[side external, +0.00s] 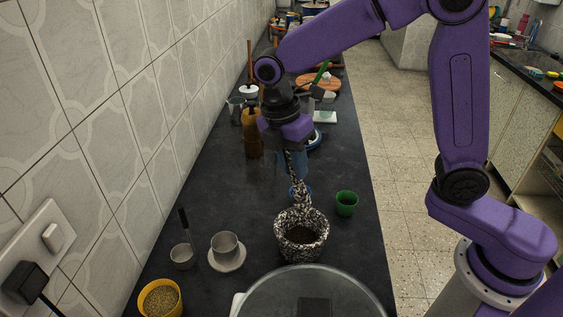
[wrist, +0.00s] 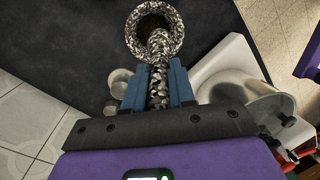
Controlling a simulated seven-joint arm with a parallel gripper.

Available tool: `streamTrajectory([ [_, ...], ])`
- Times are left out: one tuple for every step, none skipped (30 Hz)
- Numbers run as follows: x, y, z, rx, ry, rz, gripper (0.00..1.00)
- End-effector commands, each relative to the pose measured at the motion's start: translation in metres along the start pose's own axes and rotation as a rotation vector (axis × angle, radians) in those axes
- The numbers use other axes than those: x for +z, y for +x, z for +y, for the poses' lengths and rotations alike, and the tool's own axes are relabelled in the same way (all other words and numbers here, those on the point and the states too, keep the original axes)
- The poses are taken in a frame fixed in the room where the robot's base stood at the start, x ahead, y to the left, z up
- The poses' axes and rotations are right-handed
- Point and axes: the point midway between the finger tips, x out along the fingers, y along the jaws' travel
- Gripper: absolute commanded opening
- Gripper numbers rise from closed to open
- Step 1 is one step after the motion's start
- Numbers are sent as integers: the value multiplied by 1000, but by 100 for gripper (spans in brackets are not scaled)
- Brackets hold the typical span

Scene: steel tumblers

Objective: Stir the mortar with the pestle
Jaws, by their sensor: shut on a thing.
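The mortar (side external: 287,249) is a black-and-white speckled bowl with a dark inside, standing upright on the dark counter. It also shows at the top of the wrist view (wrist: 135,40). The pestle (side external: 298,193), in the same speckle, is in my gripper (side external: 293,170), whose blue fingers are shut on its upper part. In the wrist view the pestle (wrist: 158,70) runs between the two fingers (wrist: 157,88) toward the mortar's opening. Its lower end is at the mortar's back rim in the side view. I cannot tell whether it touches the bowl or how deep it is.
A green cup (side external: 346,204) stands right of the mortar. A steel tumbler (side external: 225,246) on a saucer (side external: 229,265), a small long-handled pan (side external: 182,256) and a yellow bowl (side external: 160,300) stand left. A large round lid-like thing (side external: 345,290) is in front. Bottles and utensils crowd the back.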

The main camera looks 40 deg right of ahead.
Motion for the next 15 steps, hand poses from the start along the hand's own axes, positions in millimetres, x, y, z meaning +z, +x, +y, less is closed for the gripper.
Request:
streamTrajectory([
  [-1, 3, 1, -1, 0, -1, 0],
  [-1, 5, 2, -1, 0, -1, 0],
  [-2, 7, 3, -1, -1, -1, 0],
  [-3, 10, 4, -1, -1, -1, 0],
  [-3, 12, 5, -1, -1, -1, 0],
  [-4, 14, 6, -1, -1, -1, 0],
  [-5, 16, 7, 0, -1, 0, 0],
  [-5, 18, 8, 0, -1, 0, 0],
  [-6, 21, 9, -1, -1, -1, 0],
  [-7, 23, 10, -1, -1, -1, 0],
  [-8, 25, 11, 0, -1, 0, 0],
  [-8, 28, 12, 0, -1, 0, 0],
  [-9, 30, 12, -1, -1, -1, 0],
  [-9, 32, 13, -1, -1, -1, 0],
  [-10, 35, 14, 0, -1, 0, 0],
])
